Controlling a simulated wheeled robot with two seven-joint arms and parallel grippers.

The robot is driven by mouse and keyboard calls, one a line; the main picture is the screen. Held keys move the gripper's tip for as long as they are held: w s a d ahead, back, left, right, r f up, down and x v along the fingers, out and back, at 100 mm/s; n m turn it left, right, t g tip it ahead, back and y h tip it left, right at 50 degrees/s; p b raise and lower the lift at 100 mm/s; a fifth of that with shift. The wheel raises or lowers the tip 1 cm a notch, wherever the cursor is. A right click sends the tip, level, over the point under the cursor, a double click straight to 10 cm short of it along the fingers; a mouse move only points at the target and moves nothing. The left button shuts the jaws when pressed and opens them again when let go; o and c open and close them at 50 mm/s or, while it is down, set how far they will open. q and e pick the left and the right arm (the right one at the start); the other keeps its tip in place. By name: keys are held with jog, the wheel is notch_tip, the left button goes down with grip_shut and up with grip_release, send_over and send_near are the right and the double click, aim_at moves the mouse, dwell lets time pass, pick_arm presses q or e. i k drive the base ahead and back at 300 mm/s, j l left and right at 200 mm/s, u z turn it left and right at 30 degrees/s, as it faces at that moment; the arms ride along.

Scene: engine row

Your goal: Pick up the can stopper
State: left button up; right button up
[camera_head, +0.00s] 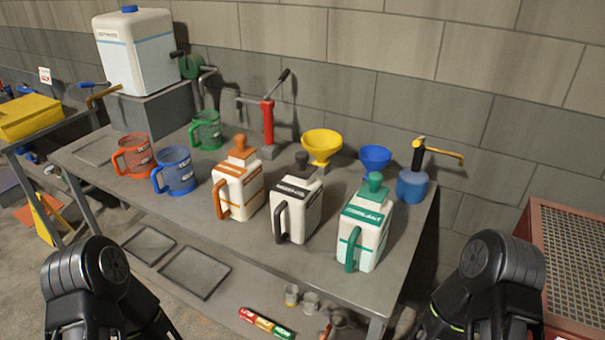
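Three white cans stand upright on the grey table, each with a stopper on top. The left can (238,190) has an orange stopper (240,143). The middle can (297,208) has a black stopper (302,161). The right can (366,230) has a green stopper (375,181). Which stopper the task means cannot be told. Dark arm parts of mine show at the lower left and lower right, in front of the table and apart from the cans. My gripper fingertips are not visible.
Behind the cans stand a yellow funnel (321,144), a blue funnel (375,157), a red hand pump (268,122) and a blue pump can (411,186). Red (133,156), blue (175,172) and green (206,131) jugs stand left. A wall closes the back.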

aim_at(301, 169)
jog(key=z, duration=0.55)
jog(key=j+z, duration=0.7)
jog(key=z, duration=0.2)
jog(key=k+j+z, duration=0.2)
jog(key=z, duration=0.25)
jog(key=k+j+z, duration=0.1)
jog(key=k+j, duration=0.15)
jog(key=j, duration=0.25)
jog(key=k+j+z, duration=0.15)
jog(key=k+j, duration=0.15)
jog(key=j, duration=0.15)
jog(key=k+j+z, duration=0.1)
jog(key=k+j, duration=0.2)
jog(key=j, duration=0.15)
